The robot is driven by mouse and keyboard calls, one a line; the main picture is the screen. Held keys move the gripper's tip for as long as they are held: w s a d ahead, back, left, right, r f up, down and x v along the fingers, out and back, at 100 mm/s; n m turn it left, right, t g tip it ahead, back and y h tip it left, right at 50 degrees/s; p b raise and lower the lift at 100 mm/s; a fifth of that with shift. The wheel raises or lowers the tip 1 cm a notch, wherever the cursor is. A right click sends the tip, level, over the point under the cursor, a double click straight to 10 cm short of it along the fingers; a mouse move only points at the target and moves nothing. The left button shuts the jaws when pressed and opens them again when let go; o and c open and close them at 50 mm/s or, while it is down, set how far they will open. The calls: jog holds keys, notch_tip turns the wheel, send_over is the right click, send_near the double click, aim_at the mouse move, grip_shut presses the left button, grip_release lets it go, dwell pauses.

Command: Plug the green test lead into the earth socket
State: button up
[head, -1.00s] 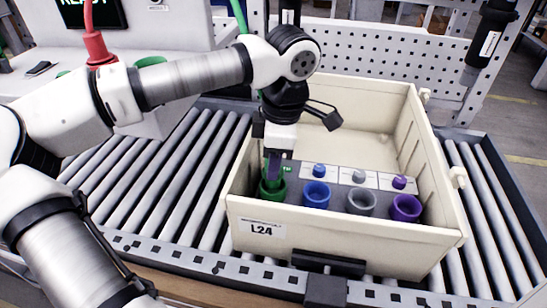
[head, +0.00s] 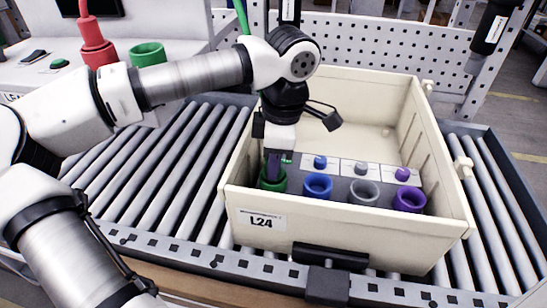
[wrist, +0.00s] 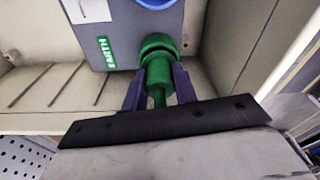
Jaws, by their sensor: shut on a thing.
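My gripper (head: 274,165) points down inside the front left of the cream box, over the green earth socket (head: 272,182). In the wrist view its two dark fingers (wrist: 159,92) are shut on the green test lead's plug (wrist: 158,75). The plug's far end meets the green ring of the socket (wrist: 157,42), next to the green EARTH label (wrist: 103,52). The two look in line and touching or overlapping; I cannot tell how deep the plug sits. In the head view the fingers mostly hide the plug.
Blue (head: 318,186), grey (head: 364,192) and purple (head: 409,199) sockets stand in a row to the right. The cream box (head: 350,227), labelled L24, stands on a roller conveyor (head: 150,175). Its walls enclose my gripper. A perforated panel (head: 380,50) stands behind.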

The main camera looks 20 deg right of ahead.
jog(key=shift+f, duration=0.15)
jog(key=o, duration=1.1)
notch_tip(320, 180, up, 14)
jog(key=d, duration=0.1)
jog(key=shift+s+d+f, duration=0.15)
jog(key=shift+s+d, duration=0.1)
jog(key=shift+s, duration=0.1)
